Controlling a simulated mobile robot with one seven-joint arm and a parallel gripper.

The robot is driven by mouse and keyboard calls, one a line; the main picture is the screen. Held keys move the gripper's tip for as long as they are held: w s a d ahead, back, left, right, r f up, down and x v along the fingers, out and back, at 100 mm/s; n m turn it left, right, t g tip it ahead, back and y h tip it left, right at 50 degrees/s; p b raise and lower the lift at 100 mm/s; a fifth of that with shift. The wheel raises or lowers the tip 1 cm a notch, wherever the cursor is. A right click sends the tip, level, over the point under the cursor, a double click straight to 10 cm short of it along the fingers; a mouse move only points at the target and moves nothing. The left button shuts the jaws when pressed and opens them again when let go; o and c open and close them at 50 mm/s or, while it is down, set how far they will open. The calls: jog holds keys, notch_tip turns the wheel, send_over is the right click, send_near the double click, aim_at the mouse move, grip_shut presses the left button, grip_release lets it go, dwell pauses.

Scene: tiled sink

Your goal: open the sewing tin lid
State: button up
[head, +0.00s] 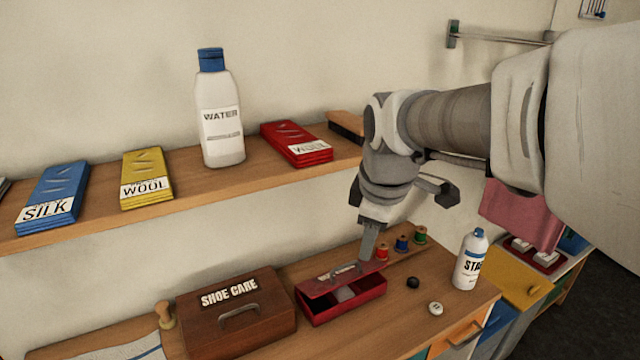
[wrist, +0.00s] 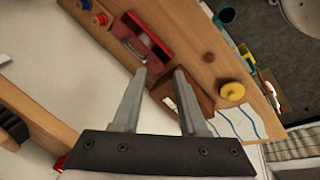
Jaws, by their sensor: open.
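The red sewing tin (head: 345,308) stands on the wooden counter, right of the shoe care box. Its lid (head: 318,287) is raised and tilted along the back, and the dark inside with a pale item shows in front of it. The tin also shows in the wrist view (wrist: 160,50), beyond my fingertips. My gripper (head: 368,254) points down at the right part of the lid; whether it touches the lid I cannot tell. In the wrist view my gripper (wrist: 158,76) has its two fingers apart with nothing held between them.
The brown shoe care box (head: 240,310) is close on the left. Thread spools (head: 401,244) stand behind right. A shelf (head: 270,178) with a water bottle (head: 221,120) runs above.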

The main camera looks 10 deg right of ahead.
aim_at(340, 269)
jog(key=s+m, duration=0.1)
jog(key=s, duration=0.1)
jog(key=s+r+m, duration=0.1)
jog(key=s+m, duration=0.1)
jog(key=shift+s+d+r+t+p, duration=0.1)
jog(key=shift+d+r+t+p, duration=0.1)
jog(key=shift+t+p, duration=0.1)
